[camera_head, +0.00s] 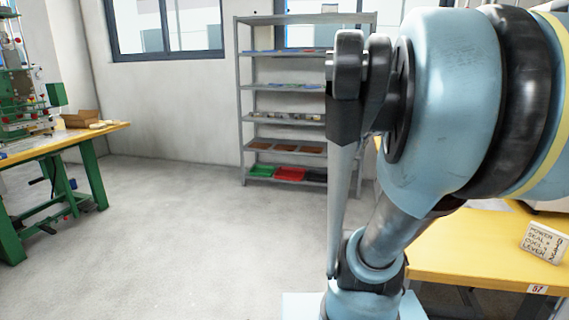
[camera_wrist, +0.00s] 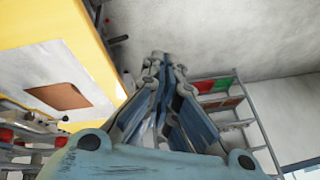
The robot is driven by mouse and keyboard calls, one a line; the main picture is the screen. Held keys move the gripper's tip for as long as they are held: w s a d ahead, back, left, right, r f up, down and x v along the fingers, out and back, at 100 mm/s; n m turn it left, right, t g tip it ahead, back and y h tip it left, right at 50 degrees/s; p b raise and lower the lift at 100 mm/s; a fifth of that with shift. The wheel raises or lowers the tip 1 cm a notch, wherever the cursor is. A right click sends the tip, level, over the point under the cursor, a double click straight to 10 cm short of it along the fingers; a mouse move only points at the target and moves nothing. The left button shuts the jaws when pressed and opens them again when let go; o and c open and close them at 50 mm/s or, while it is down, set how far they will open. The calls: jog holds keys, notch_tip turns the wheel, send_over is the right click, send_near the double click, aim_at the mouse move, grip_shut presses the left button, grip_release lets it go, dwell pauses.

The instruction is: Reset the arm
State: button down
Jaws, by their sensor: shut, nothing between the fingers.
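My gripper (camera_wrist: 166,60) shows in the wrist view, with its blue-grey fingers converging and shut, nothing between them. It hangs in the air, with the yellow table (camera_wrist: 75,15) to its left and the grey floor beyond the fingertips. In the head view my blue arm is folded across the right side, and the gripper's fingers cannot be made out there.
A grey shelf rack (camera_head: 242,130) with bins stands at the back wall. A yellow table (camera_head: 460,250) with a small lettered sign (camera_head: 544,242) is at the right. A green-legged bench (camera_head: 95,133) with a machine is at the left. The middle floor is clear.

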jog(key=s+a+f+n+g, duration=0.1)
jog(key=s+a+f+n, duration=0.1)
jog(key=s+f, duration=0.6)
jog(key=s+a+f+n+g, duration=0.2)
jog(key=s+f, duration=0.7)
jog(key=f, duration=0.5)
jog(key=a+n, duration=0.1)
jog(key=n, duration=0.1)
jog(key=shift+a+n, duration=0.25)
jog(key=shift+n, duration=0.15)
jog(key=shift+f, duration=0.1)
